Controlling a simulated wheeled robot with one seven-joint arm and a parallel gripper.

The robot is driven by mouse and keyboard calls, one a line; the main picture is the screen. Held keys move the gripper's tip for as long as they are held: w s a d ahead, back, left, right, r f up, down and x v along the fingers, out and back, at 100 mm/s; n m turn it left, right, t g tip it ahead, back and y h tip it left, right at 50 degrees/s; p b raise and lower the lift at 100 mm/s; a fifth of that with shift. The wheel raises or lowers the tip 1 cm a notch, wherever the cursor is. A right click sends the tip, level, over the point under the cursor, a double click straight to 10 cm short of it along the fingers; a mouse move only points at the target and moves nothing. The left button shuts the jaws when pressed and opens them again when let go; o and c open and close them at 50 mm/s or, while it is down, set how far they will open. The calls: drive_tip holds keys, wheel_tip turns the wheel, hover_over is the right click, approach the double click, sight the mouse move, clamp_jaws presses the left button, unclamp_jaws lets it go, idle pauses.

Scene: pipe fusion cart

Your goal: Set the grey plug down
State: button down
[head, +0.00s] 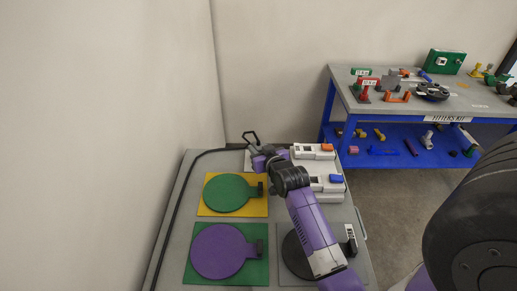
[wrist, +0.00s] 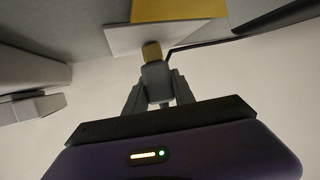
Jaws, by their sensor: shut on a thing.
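The grey plug (wrist: 156,82) shows in the wrist view with a short yellow end (wrist: 151,51) pointing away from me. My gripper (wrist: 158,95) is shut on the plug, one grey finger on each side. The yellow end overlaps a pale square plate (wrist: 125,40); I cannot tell whether it touches. In the head view my purple arm reaches to the far end of the grey cart (head: 176,222), and the plug and fingertips are too small or hidden to make out there.
Yellow board (head: 205,208) with green disc (head: 229,193), green board (head: 263,279) with purple disc (head: 216,251), and a dark disc (head: 294,257) lie on the cart. White units (head: 314,151) stand right of my arm. A black cable (head: 180,190) runs along the left edge. A blue workbench (head: 330,105) stands behind.

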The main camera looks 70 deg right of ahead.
drive_tip(key=shift+f, duration=0.1)
drive_tip(key=c, duration=1.1)
unclamp_jaws()
drive_tip(key=shift+o, duration=0.2)
